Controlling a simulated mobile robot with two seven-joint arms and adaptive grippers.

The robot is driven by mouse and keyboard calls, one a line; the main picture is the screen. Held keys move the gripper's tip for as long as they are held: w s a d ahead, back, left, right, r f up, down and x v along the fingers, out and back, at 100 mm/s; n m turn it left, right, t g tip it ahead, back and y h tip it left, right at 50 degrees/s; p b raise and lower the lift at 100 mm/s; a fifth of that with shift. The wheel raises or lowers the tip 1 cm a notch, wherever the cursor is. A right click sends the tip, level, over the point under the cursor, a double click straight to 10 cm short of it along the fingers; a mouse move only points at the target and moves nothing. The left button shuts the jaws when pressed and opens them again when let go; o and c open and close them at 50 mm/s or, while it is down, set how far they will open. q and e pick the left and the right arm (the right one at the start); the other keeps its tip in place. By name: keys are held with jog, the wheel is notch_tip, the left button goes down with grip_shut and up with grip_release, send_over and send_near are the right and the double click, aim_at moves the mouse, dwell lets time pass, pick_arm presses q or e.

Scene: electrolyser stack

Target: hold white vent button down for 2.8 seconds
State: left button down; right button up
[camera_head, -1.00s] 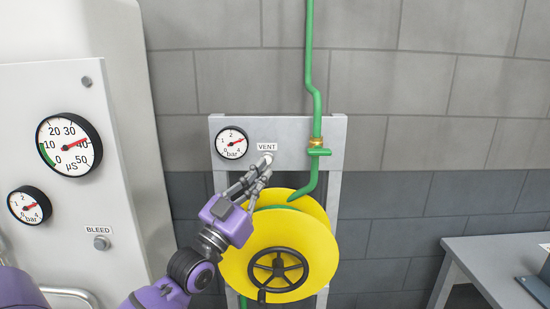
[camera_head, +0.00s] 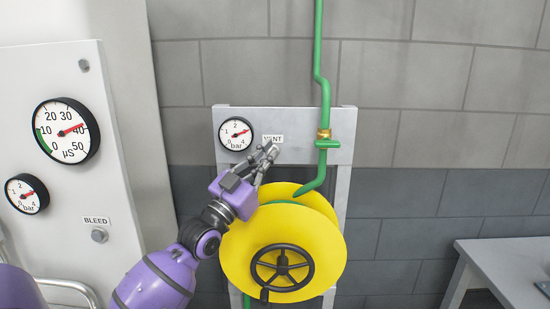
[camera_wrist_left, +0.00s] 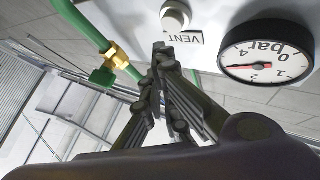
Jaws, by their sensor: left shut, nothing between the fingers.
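The white vent button (camera_wrist_left: 176,15) is a round knob in a metal collar on the grey panel, beside the VENT label (camera_wrist_left: 182,39) in the left wrist view. In the head view my left gripper (camera_head: 271,150) covers the button and part of the label (camera_head: 273,139). My left gripper is shut and empty. In the left wrist view its fingertips (camera_wrist_left: 162,48) show just short of the button, with a visible gap between them. My right gripper is not in view.
A bar gauge (camera_head: 235,134) sits left of the label. A green pipe with a valve (camera_head: 322,144) runs down the panel's right side. A yellow reel (camera_head: 235,250) stands below. A cabinet with gauges and a BLEED button (camera_head: 99,236) is at left, a table (camera_head: 500,265) at right.

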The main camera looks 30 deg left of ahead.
pick_arm(q)
jog(key=shift+w+a+r, duration=0.15)
jog(key=shift+w+a, duration=0.2)
jog(key=shift+w, duration=0.2)
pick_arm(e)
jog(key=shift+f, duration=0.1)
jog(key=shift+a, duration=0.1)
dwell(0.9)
pick_arm(q)
jog(key=shift+w+a, duration=0.2)
jog(key=shift+w, duration=0.15)
jog(key=shift+w+a, duration=0.3)
jog(key=shift+w, duration=0.1)
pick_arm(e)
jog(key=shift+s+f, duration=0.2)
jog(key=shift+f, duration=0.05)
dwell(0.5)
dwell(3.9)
pick_arm(q)
jog(key=shift+s+d+p, duration=0.35)
jog(key=shift+s+d, duration=0.15)
jog(key=shift+s, duration=0.3)
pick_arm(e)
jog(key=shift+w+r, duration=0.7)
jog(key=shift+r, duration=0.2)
